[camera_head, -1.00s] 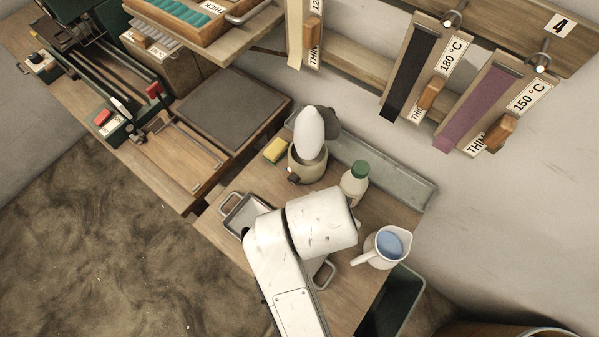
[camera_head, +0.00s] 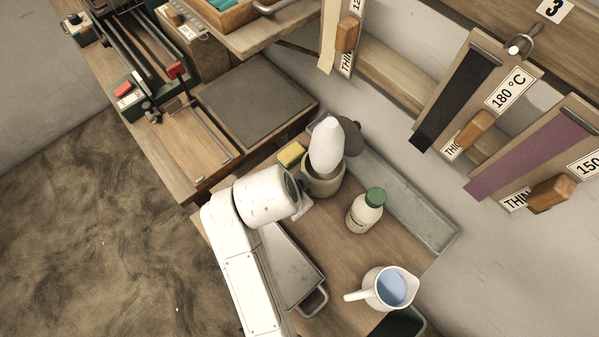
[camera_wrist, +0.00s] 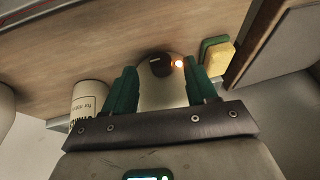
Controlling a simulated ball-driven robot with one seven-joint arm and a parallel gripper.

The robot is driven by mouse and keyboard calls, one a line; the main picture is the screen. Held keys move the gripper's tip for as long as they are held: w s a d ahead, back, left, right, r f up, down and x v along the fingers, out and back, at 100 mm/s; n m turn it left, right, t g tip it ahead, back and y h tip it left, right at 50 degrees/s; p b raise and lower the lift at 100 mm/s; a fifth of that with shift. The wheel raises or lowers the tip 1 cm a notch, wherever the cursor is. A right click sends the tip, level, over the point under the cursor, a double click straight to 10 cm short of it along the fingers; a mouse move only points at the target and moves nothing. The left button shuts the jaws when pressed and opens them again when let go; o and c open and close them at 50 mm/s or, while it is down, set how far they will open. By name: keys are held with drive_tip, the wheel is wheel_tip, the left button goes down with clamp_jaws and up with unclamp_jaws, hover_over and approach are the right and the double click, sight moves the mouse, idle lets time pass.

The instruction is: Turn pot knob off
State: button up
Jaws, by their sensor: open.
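The pot (camera_head: 322,186) is a small beige glue pot on the wooden bench in the head view, with a white rounded thing standing in it. In the wrist view its pale body (camera_wrist: 160,95) lies between my fingers. Its round black knob (camera_wrist: 162,66) has a pale mark on top, and an orange lamp (camera_wrist: 179,64) glows beside it. My gripper (camera_wrist: 163,75) is open, one green finger on each side of the knob, neither visibly touching it. In the head view the arm's white end covers the pot's left side and the knob.
A yellow sponge (camera_head: 291,154) sits behind the pot. A green-capped bottle (camera_head: 366,212) and a white jug of blue liquid (camera_head: 388,288) stand to the right. A metal tray (camera_head: 296,270) lies partly under my arm. A grey trough (camera_head: 410,205) runs along the wall.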

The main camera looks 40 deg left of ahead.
drive_tip(key=shift+x, duration=1.45)
drive_tip(key=c, duration=1.1)
